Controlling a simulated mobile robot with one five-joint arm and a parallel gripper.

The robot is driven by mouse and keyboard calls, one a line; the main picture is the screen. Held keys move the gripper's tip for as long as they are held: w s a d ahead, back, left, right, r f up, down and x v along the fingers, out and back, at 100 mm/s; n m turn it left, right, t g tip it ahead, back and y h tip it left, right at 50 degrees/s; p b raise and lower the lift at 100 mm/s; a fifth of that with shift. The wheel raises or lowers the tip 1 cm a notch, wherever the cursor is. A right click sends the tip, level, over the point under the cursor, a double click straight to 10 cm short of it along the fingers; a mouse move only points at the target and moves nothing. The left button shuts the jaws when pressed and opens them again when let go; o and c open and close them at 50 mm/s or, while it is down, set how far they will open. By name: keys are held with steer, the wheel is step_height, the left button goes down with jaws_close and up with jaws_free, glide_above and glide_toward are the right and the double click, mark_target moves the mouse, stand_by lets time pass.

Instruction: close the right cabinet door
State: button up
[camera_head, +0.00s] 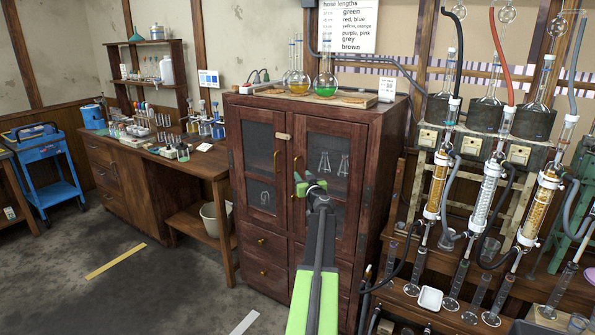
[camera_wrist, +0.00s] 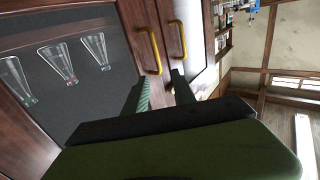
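The right cabinet door (camera_head: 352,205) is dark red wood with a glass panel, and flasks show behind the glass. It looks flush or nearly flush with the cabinet front; I cannot tell if a small gap remains. Its yellow handle (camera_head: 295,166) is at its left edge, and it also shows in the wrist view (camera_wrist: 150,46). The left cabinet door (camera_head: 262,165) looks shut, with its own yellow handle (camera_wrist: 178,38). My green gripper (camera_head: 311,186) is in front of the right door, near its handle. In the wrist view its fingers (camera_wrist: 160,92) are apart with nothing between them.
Round flasks (camera_head: 312,84) stand on a tray on top of the cabinet. A glass reflux rig (camera_head: 490,190) and several cylinders stand close on the right. A wooden bench (camera_head: 150,150) and a blue cart (camera_head: 45,170) are at left. The floor at front left is clear.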

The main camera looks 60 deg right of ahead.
steer(key=v, duration=0.6)
steer(key=shift+a, duration=0.2)
